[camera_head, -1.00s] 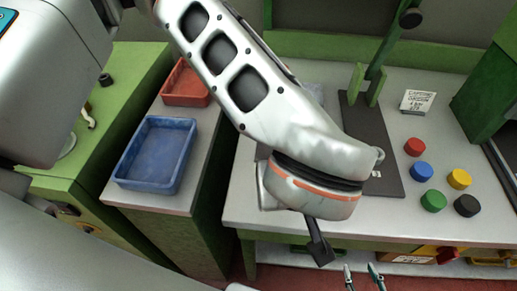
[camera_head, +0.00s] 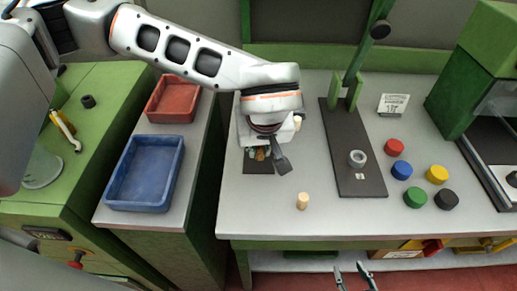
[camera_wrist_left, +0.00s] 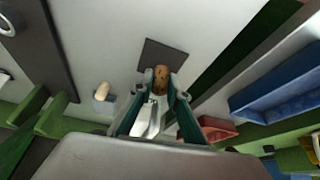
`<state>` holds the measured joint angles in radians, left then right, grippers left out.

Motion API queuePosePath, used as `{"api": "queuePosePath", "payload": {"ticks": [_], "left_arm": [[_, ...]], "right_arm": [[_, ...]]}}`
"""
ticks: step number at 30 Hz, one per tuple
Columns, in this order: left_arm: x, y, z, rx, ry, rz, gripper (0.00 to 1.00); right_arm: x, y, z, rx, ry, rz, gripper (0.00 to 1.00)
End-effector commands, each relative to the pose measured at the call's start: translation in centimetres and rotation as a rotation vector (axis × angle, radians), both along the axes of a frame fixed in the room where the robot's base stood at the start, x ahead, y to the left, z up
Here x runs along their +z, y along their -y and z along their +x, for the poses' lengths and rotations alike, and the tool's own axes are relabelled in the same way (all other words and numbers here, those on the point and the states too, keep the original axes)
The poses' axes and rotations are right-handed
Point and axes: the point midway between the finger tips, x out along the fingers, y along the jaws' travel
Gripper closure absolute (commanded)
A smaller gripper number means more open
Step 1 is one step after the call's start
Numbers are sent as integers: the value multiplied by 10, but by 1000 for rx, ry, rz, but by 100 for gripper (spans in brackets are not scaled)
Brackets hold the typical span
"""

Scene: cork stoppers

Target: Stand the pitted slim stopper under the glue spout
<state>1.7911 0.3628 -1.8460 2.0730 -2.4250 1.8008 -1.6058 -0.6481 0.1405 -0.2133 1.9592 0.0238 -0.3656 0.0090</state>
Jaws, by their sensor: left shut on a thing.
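My left gripper (camera_head: 258,153) is over the small dark mat (camera_head: 256,168), shut on a brown, dark-specked cork stopper (camera_wrist_left: 161,76). The stopper shows between the fingertips in the left wrist view (camera_wrist_left: 160,88); whether it touches the mat is unclear. A pale stopper (camera_head: 302,200) stands near the table's front edge. Another pale stopper (camera_head: 297,122) is beside my left wrist and also shows in the left wrist view (camera_wrist_left: 102,91). The green stand (camera_head: 355,88) rises behind a dark plate (camera_head: 345,130) carrying a grey ring (camera_head: 357,158). My right gripper (camera_head: 352,274) is open and empty at the bottom edge.
A blue tray (camera_head: 178,165) and a red tray (camera_head: 172,99) are to the left. Several coloured discs, including a red one (camera_head: 394,147), lie right of the plate. A small sign (camera_head: 393,103) stands behind them. The table between mat and plate is mostly clear.

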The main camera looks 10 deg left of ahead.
Motion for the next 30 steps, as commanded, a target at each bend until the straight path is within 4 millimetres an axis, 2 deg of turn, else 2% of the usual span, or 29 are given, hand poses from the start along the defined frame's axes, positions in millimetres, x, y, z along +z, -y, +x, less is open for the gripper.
{"api": "queuePosePath", "payload": {"ticks": [8, 12, 15, 28, 30], "left_arm": [[-1, -9, 23, 2, -2, -1, 90], [-26, -7, 20, -1, -5, 0, 90], [-34, -7, 20, -1, -2, -1, 90], [-40, -7, 20, -1, -1, -1, 90], [-39, -7, 20, -1, -1, -1, 69]], "right_arm": [[2, 0, 0, 0, -2, -1, 60], [3, 0, 1, -1, 1, 0, 60], [5, 0, 1, -1, 3, 1, 60], [3, 0, 1, -2, 4, 1, 60], [4, 0, 1, -1, 4, 0, 60]]}}
